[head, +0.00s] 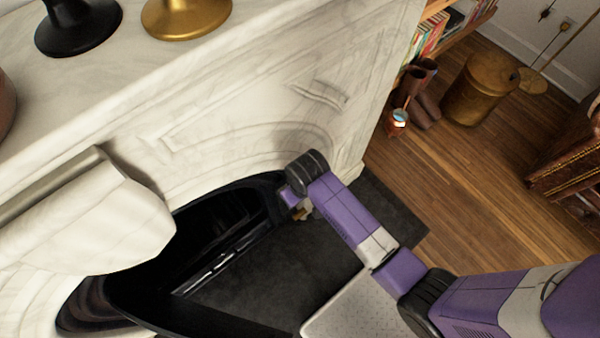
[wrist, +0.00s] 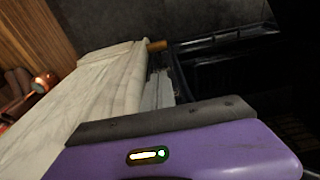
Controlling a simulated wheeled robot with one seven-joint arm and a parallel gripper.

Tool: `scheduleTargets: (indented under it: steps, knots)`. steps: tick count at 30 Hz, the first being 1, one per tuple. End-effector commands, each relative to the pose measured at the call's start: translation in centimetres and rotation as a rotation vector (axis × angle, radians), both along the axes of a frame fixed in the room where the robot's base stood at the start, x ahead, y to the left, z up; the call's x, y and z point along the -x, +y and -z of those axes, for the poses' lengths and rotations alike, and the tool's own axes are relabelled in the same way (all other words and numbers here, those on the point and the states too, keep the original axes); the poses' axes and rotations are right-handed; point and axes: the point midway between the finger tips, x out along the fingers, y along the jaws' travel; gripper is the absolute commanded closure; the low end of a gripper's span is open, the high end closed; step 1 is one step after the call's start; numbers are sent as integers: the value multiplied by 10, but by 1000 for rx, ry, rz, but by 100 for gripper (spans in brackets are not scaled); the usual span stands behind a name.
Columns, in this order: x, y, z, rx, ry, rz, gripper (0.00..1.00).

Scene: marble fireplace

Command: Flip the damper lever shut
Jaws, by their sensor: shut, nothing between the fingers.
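The black firebox (head: 215,225) is set in the white marble fireplace (head: 250,90). My gripper (head: 291,198) is at the right side of its opening, mostly hidden by my own wrist. It is shut with nothing held. In the wrist view my gripper's purple housing and dark front edge (wrist: 165,119) fill the bottom. A short brass-coloured cylinder (wrist: 157,45) sticks out beyond it, by the marble edge and black frame. It may be the lever's end, but I cannot tell its position. A small brass bit (head: 302,212) shows just below my gripper in the head view. Contact is unclear.
The marble mantel (head: 110,75) overhangs at upper left, carrying a black base (head: 78,25) and a gold base (head: 186,15). A dark hearth slab (head: 390,210) lies before the firebox. A brass drum (head: 481,88) stands at the far right.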

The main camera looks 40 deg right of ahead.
Motion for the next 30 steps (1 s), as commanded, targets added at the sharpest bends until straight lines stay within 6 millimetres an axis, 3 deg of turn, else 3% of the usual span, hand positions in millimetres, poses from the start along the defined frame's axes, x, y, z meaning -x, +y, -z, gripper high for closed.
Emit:
scheduleTargets:
  steps: [16,20,30]
  knots:
    - [-2,-1,3,1,9,0,100]
    - [-4,-1,20,1,10,-1,100]
    - [-13,-1,85,2,8,-1,100]
